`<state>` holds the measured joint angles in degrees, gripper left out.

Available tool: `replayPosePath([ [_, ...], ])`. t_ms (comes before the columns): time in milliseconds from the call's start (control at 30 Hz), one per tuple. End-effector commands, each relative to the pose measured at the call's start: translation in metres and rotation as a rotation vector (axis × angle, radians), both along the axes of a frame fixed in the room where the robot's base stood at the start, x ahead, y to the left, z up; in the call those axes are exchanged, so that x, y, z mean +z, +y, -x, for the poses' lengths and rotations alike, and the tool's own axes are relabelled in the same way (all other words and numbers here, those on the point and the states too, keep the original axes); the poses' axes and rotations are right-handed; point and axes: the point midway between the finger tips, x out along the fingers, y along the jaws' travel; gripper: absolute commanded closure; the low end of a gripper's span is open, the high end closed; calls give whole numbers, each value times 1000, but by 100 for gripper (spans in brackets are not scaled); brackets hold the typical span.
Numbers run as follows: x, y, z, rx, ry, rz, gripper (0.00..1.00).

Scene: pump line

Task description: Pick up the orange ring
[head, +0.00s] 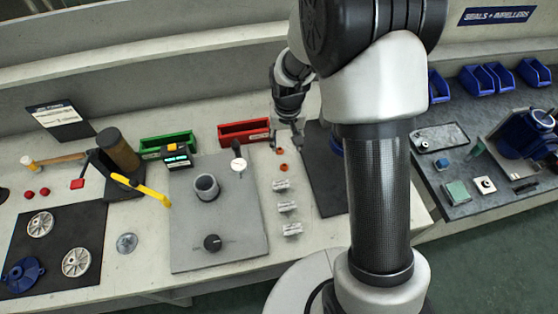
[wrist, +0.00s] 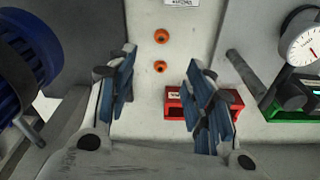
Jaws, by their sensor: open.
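Two small orange rings lie flat on the light bench top. In the wrist view one ring (wrist: 161,36) is farther from the red bin and the other ring (wrist: 160,67) is closer to it. In the head view they show as small spots, one ring (head: 284,167) in front of the other ring (head: 279,151). My gripper (wrist: 161,62) is open and empty, with its blue-padded fingers on either side of the nearer ring in the wrist view. In the head view my gripper (head: 287,138) is just behind the rings. Its height above the bench is hard to tell.
A red bin (head: 243,133) stands close to my gripper, partly behind a finger in the wrist view (wrist: 222,101). A dial gauge (head: 238,166) stands left of the rings. Several labelled silver pieces (head: 287,207) lie in front. A dark mat (head: 325,175) is to the right.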

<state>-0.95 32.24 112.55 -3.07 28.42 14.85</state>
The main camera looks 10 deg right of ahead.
Motion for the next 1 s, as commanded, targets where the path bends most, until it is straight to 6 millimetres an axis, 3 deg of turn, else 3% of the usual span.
replayPosePath([
  [100,-32,-1,-2,0,4,0,52],
  [333,-79,-2,-8,1,4,0,52],
  [733,-109,-2,-12,1,2,0,52],
  [1000,-149,0,-17,0,2,0,52],
])
